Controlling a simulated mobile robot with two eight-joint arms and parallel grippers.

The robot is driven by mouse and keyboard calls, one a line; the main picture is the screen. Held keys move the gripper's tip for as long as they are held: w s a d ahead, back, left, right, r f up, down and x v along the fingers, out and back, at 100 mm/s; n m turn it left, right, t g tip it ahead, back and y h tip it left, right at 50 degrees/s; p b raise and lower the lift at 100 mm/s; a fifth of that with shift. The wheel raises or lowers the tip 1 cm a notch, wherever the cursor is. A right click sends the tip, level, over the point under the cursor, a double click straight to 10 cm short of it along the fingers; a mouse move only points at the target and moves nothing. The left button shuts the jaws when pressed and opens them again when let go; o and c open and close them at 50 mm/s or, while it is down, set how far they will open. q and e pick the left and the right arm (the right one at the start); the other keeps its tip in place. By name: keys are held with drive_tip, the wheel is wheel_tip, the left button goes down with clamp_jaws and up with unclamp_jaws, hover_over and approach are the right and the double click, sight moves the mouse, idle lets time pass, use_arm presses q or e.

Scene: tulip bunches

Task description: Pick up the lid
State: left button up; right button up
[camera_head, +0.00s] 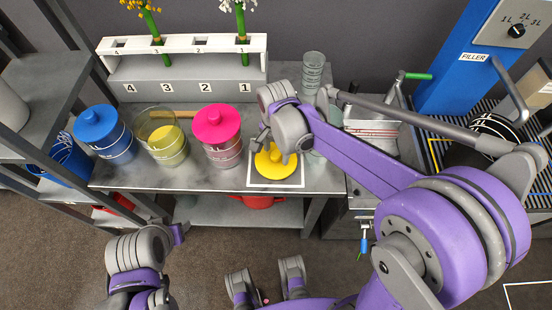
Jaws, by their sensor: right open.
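The yellow lid (275,168) lies flat on a white-outlined square on the grey table. My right gripper (272,145) is open over the lid, with its fingers close around or above the knob; I cannot tell whether they touch it. The gripper hides the lid's back part. An unlidded clear jar with yellow contents (167,147) stands left of the pink-lidded jar. My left gripper (179,234) is low in front of the table, away from the lid; its jaws do not show clearly.
A pink-lidded jar (218,130) and a blue-lidded jar (103,132) stand on the table. Behind is a numbered white rack (185,72) with flower stems. Stacked clear cups (313,72) stand behind the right gripper. A blue filler (455,65) is at the right.

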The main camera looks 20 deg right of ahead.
clamp_jaws()
drive_tip(key=shift+r, duration=0.15)
